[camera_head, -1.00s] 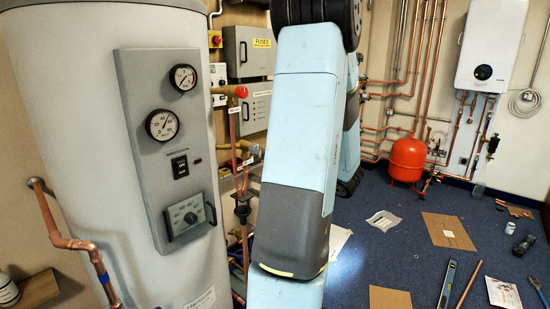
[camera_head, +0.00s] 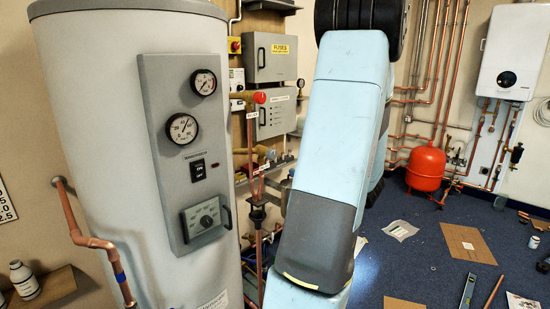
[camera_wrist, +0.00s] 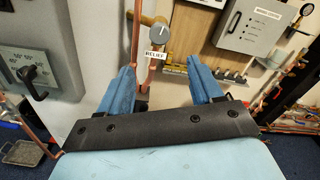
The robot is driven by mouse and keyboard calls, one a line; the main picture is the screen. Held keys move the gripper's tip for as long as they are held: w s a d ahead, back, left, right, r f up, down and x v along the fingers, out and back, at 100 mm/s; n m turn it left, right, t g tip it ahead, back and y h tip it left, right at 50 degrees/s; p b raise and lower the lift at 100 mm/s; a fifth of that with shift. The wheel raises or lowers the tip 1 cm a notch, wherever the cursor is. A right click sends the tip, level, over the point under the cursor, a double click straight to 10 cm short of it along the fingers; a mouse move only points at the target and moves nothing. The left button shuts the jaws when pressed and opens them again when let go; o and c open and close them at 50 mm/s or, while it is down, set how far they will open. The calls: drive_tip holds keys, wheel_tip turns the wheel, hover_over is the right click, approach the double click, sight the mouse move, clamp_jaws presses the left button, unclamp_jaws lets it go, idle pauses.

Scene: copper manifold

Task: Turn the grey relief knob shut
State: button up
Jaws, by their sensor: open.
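The grey relief knob (camera_wrist: 160,35) sits on a brass fitting in the wrist view, with a dark mark on its face. A white "RELIEF" label (camera_wrist: 157,55) hangs just below it on the copper pipe. My gripper (camera_wrist: 160,70) is open, its two blue fingers apart and empty. In that picture the knob lies beyond the fingertips, between their lines, and does not look touched. In the head view my arm hides my gripper, and I cannot clearly make out the grey knob among the pipework.
A white cylinder (camera_head: 95,130) with a gauge panel stands at left. A red knob (camera_head: 260,97) is on the pipework beside it. Grey boxes (camera_head: 270,57) are on the wall behind.

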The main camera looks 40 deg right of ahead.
sight(274, 156)
drive_tip(key=w+m, duration=0.1)
drive_tip(key=w, duration=0.3)
drive_tip(key=w+m, duration=0.2)
drive_tip(key=w, duration=0.3)
drive_tip(key=w+a+m, duration=0.1)
drive_tip(key=w, duration=0.4)
drive_tip(key=shift+a+r, duration=0.1)
drive_tip(key=shift+r, duration=0.05)
drive_tip(key=c, duration=1)
drive_tip(key=shift+n, duration=1.3)
drive_tip(key=shift+c, duration=0.2)
drive_tip(key=shift+s, duration=0.1)
drive_tip(key=o, duration=1)
